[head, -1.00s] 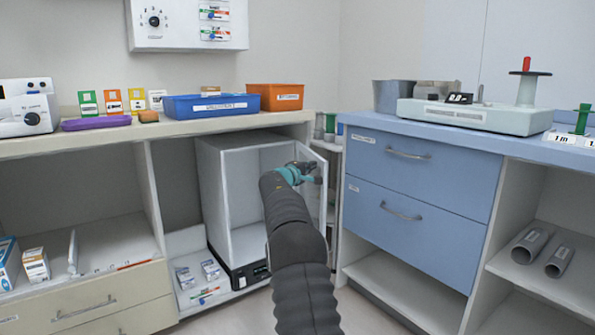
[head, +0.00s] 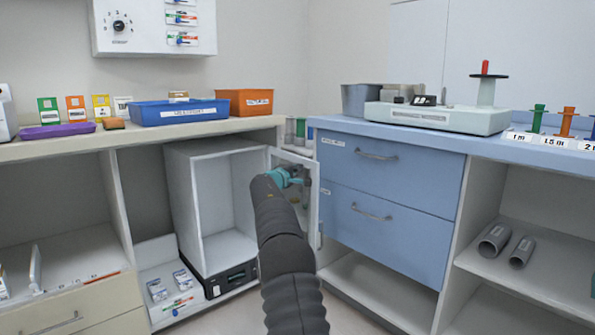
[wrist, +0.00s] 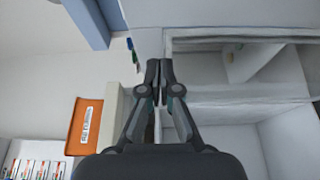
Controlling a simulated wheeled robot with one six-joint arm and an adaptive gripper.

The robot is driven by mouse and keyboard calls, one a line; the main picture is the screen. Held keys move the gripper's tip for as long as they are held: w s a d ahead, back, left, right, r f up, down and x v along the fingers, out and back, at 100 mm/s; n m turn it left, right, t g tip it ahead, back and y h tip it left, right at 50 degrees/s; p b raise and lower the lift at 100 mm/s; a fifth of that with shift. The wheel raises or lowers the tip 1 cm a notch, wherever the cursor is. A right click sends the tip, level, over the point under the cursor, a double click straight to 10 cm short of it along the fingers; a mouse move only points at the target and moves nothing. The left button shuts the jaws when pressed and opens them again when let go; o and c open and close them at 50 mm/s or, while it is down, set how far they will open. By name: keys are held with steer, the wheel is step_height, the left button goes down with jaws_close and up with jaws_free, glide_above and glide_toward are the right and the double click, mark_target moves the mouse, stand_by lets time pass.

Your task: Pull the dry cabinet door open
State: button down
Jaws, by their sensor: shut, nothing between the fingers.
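The dry cabinet (head: 188,205) is a white box on a dark base with a small display, under the left counter. Its door (head: 313,215) stands open, swung out to the right of the cabinet's mouth, and the inside looks empty. My gripper (head: 303,176) is at the inner side of the door, in front of its upper part; I cannot tell whether it touches. In the wrist view my gripper (wrist: 159,72) has its fingers together with nothing between them. My arm hides the door's lower left part and part of the opening.
The blue drawer unit (head: 388,200) stands close to the right of the door. A blue tray (head: 180,112) and an orange bin (head: 246,103) sit on the counter above. Small boxes (head: 158,290) lie on the shelf left of the cabinet.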

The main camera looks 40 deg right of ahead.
steer(key=s+a+b, duration=0.1)
steer(key=s+a, duration=0.5)
steer(key=s, duration=0.3)
steer(key=shift+s+a+b, duration=0.25)
steer(key=shift+a+b, duration=0.05)
steer(key=shift+a, duration=0.1)
